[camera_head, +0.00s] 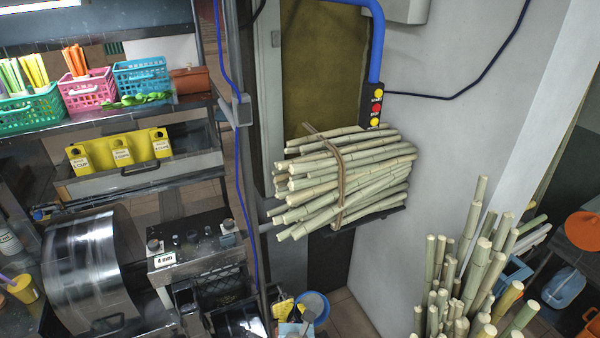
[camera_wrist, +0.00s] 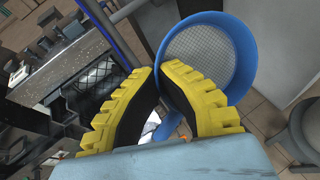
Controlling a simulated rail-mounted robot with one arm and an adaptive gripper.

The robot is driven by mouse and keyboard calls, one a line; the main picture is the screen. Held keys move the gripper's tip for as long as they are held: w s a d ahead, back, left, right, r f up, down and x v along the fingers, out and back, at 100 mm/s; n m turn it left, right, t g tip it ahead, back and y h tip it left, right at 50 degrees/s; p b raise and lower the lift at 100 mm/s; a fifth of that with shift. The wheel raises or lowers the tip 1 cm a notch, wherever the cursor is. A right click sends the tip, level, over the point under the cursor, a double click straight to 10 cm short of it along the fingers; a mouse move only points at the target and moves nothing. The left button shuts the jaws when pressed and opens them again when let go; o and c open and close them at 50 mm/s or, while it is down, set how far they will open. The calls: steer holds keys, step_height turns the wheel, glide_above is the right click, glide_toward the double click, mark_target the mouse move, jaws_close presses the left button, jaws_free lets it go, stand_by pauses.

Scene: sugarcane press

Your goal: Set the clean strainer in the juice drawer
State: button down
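The strainer has a blue ring and a pale mesh; it shows at the bottom of the head view (camera_head: 314,304) and upper right of centre in the wrist view (camera_wrist: 205,55). My gripper (camera_wrist: 159,72), with yellow ribbed fingers, has its tips drawn close together against the strainer's near side; it also shows in the head view (camera_head: 297,309). Blue handle shows between the fingers, which appear shut on it. The strainer hangs tilted above the floor, right of the press (camera_head: 200,250). A dark open-topped compartment under the press (camera_head: 240,320) may be the juice drawer; its inside is mostly hidden.
A bundle of cane (camera_head: 345,180) rests on a dark shelf above the strainer. Loose upright canes (camera_head: 470,270) stand at the right. A shiny metal drum (camera_head: 90,265) lies left of the press. A rack with colored baskets (camera_head: 85,92) stands at upper left.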

steer(key=r+p, duration=0.1)
steer(key=s+d+r+p, duration=0.1)
steer(key=r+p, duration=0.1)
steer(key=shift+s+d+r, duration=0.25)
steer(key=shift+s+r, duration=0.1)
steer(key=shift+s, duration=0.05)
steer(key=s+r+p, duration=0.4)
steer(key=r+p, duration=0.6)
steer(key=r, duration=0.3)
steer(key=shift+a+p, duration=0.15)
steer(key=shift+p, duration=0.15)
steer(key=shift+s+r, duration=0.1)
